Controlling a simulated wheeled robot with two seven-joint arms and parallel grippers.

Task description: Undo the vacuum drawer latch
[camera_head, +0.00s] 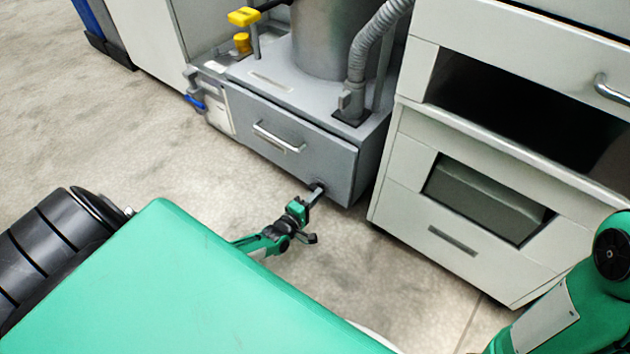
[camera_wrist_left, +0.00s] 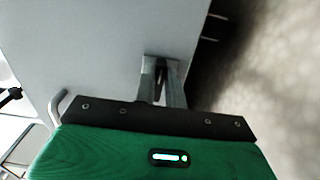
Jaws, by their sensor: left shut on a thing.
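The grey vacuum drawer (camera_head: 235,112) sits low in the vacuum unit, its front flush with the housing, with a silver bar handle (camera_head: 278,138). My left gripper (camera_head: 317,190) is at the lower right of the drawer front. It is shut on a small dark piece there, which looks like the drawer latch. In the left wrist view, the two fingers (camera_wrist_left: 161,80) stand against the grey panel with the dark latch (camera_wrist_left: 160,72) between them. The fingers hide most of the latch, so I cannot tell its exact position. My right gripper is out of view.
A white cabinet (camera_head: 405,150) with open-fronted compartments stands close to the right of the drawer. A grey hose (camera_head: 366,45) and yellow handle (camera_head: 243,17) are above the drawer. The floor (camera_head: 150,150) in front and to the left is clear.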

